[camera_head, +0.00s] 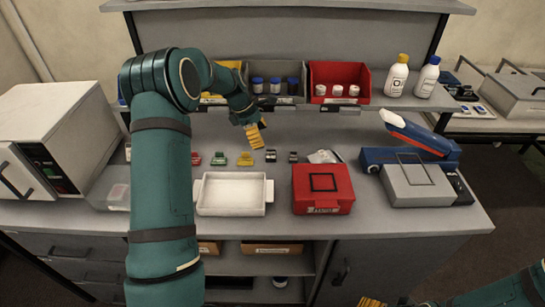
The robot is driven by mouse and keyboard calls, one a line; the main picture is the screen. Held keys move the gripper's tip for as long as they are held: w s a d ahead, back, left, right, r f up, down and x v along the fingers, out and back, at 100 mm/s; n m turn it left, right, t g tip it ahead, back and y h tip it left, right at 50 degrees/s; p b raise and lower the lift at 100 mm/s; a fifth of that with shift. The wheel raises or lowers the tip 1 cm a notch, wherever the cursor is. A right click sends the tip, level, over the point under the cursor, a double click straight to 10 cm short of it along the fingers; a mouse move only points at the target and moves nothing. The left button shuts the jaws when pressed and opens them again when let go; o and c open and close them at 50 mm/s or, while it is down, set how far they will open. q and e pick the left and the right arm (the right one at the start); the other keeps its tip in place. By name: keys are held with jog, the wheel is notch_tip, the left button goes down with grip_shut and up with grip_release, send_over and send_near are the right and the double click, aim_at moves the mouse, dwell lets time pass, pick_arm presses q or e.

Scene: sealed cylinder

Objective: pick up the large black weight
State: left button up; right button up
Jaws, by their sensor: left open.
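A row of small coloured items stands on the bench behind the white tray. It includes two small black ones, a left one (271,155) and a right one (293,157). I cannot tell which is the large black weight. My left gripper (256,137), with yellow fingers, is open and hangs above the row, just above and between the yellow item (245,159) and the left black item. No held object shows in it. Of my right gripper (372,302), only a yellow tip shows at the bottom edge, low in front of the bench.
A white tray (201,193) and a red box (323,189) stand in front of the row. Red (196,158) and green (219,158) items stand left of it. Bins, including a red one (340,74), line the shelf above. A blue-and-grey device (418,184) stands at right.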

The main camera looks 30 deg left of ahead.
aim_at(272, 155)
pick_arm(q)
jog(key=b+x, duration=0.1)
jog(key=x, duration=0.7)
jog(key=shift+w+d+f, duration=0.15)
jog(key=shift+d+f, duration=0.05)
jog(key=shift+d, duration=0.05)
grip_shut()
